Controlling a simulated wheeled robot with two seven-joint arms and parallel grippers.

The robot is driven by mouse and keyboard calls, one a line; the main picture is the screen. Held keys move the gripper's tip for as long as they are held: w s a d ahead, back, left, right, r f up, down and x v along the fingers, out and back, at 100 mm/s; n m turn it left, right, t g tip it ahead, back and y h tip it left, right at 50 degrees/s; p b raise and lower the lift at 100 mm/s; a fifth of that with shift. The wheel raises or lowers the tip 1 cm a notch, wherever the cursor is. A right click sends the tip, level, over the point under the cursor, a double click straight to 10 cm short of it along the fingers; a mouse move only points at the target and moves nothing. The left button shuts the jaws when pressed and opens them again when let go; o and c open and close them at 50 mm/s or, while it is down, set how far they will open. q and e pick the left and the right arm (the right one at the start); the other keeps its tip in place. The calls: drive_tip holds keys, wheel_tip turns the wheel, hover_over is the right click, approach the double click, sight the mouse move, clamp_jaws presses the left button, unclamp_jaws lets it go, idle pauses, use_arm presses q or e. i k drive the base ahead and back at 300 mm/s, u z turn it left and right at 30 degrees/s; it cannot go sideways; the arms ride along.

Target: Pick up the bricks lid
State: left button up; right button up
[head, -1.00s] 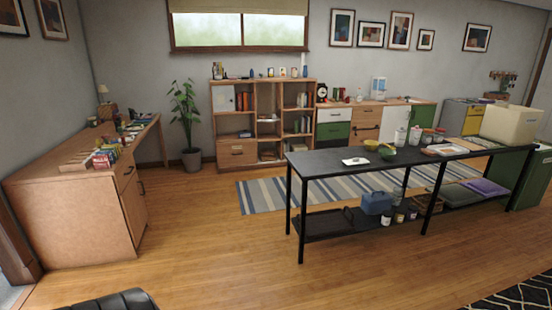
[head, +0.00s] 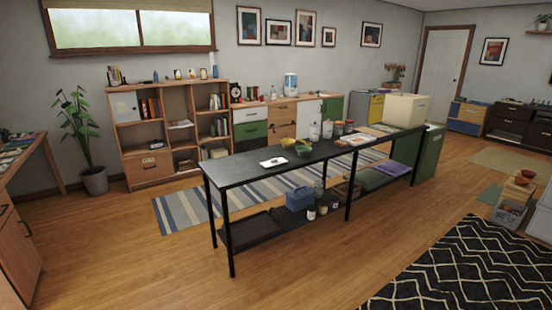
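I cannot make out a bricks lid for sure. A small bin (head: 509,212) with mixed small contents stands on the floor at the right edge, beside the black patterned rug. It may hold bricks, but it is too small to tell. A pale box-like thing (head: 541,222) stands just right of it, cut off by the frame edge. Neither of my grippers shows in the head view.
A long black table (head: 230,170) with a lower shelf stands mid-room, bearing bowls, jars and a cream box (head: 406,109). A black patterned rug (head: 455,270) lies at right front. Wood floor is clear in front of the table.

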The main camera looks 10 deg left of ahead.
sight(274, 162)
drive_tip(key=i, duration=1)
drive_tip(key=z, duration=3.3)
